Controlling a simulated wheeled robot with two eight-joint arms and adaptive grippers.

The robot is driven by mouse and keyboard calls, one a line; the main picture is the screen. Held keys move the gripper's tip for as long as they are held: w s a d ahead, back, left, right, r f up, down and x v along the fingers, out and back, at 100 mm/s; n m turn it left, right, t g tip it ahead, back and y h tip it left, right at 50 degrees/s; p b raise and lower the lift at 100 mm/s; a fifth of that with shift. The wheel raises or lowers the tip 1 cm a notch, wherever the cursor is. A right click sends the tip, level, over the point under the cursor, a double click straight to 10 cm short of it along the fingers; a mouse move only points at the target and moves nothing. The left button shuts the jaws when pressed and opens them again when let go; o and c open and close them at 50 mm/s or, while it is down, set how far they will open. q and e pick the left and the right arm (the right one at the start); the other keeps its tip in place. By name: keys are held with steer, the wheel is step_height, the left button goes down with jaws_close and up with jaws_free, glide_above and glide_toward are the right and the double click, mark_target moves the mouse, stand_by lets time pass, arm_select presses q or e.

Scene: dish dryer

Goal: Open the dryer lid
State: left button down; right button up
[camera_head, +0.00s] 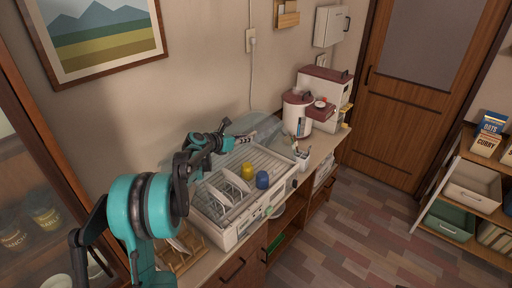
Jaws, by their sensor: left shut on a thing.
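The dish dryer (232,238) is a white box on the counter with a rack inside. Its clear lid (263,127) shows as a see-through curved panel raised at the rack's far end, and the rack is exposed from above. The lid's exact edges are hard to make out. My left gripper (228,133) is shut on the lid near its left edge, above the back of the rack. A yellow cup (247,171) and a blue cup (262,180) stand in the rack beside several clear plates (226,187). My right gripper is not in view.
A red and white appliance (297,113) and a utensil holder (302,158) stand beyond the dryer. A wooden rack (183,256) stands at its near end. A framed picture (100,37) hangs on the wall behind. The floor to the right is clear.

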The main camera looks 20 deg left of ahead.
mark_target(230, 128)
arm_select(q)
steer(key=w+a+n, duration=0.1)
steer(key=a, duration=0.1)
steer(key=a+r+h, duration=0.1)
steer(key=a, duration=0.2)
steer(key=w+a+n+p, duration=0.1)
steer(key=a, duration=0.1)
steer(key=shift+w+a+r+n+g+h, duration=0.3)
steer(key=shift+w, duration=0.05)
steer(key=shift+w+a+h, duration=0.25)
steer(key=shift+a+h, duration=0.05)
steer(key=shift+a, duration=0.35)
steer(key=c, duration=1.6)
jaws_free()
steer(key=v, duration=1.2)
